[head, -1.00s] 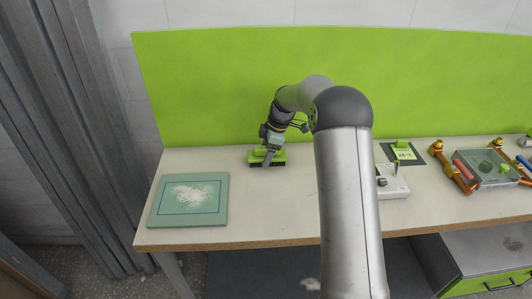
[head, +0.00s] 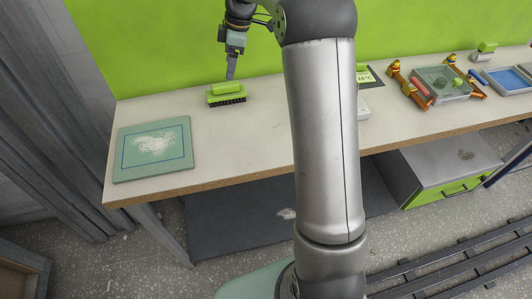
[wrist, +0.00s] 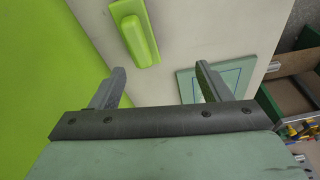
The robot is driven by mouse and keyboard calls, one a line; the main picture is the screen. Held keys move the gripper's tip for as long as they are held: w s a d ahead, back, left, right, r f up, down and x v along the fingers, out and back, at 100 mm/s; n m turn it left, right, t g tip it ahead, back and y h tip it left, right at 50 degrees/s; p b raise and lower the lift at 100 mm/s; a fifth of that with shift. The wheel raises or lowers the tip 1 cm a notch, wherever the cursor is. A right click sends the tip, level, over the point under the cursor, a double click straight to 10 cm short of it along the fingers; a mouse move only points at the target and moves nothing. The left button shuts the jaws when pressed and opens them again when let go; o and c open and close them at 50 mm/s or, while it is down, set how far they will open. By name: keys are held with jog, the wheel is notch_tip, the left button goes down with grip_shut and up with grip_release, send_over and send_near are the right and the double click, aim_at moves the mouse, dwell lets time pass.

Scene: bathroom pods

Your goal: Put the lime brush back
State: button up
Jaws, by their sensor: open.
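The lime brush (head: 227,94), with a green block handle and dark bristles, rests bristles down on the table near the green back panel. It also shows in the wrist view (wrist: 138,34), ahead of the fingers and apart from them. My gripper (head: 231,76) is above the brush in the head view. In the wrist view its two fingers (wrist: 160,82) are spread wide with nothing between them. A green board (head: 153,165) with a blue outline and a patch of white powder lies on the table to the left of the brush; it also shows in the wrist view (wrist: 190,90).
The green panel (head: 150,40) rises along the table's back edge. A tray unit (head: 440,85) with orange-brown rails and a blue tray (head: 505,80) stand to the right. The table (head: 235,140) in front of the brush is clear. A drawer cabinet (head: 435,170) stands below.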

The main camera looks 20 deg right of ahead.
jog(key=s+a+r+m+h, duration=0.15)
jog(key=s+m, duration=0.25)
jog(key=s, duration=0.5)
jog(key=s+a+m, duration=0.2)
jog(key=s+m, duration=0.1)
jog(key=s, duration=0.6)
jog(key=s+f+m, duration=0.3)
jog(key=s, duration=0.6)
jog(key=s+d+f+m+h, duration=0.1)
jog(key=s+f+m, duration=0.2)
jog(key=s, duration=0.7)
jog(key=shift+m, duration=0.8)
jog(key=shift+d, duration=0.1)
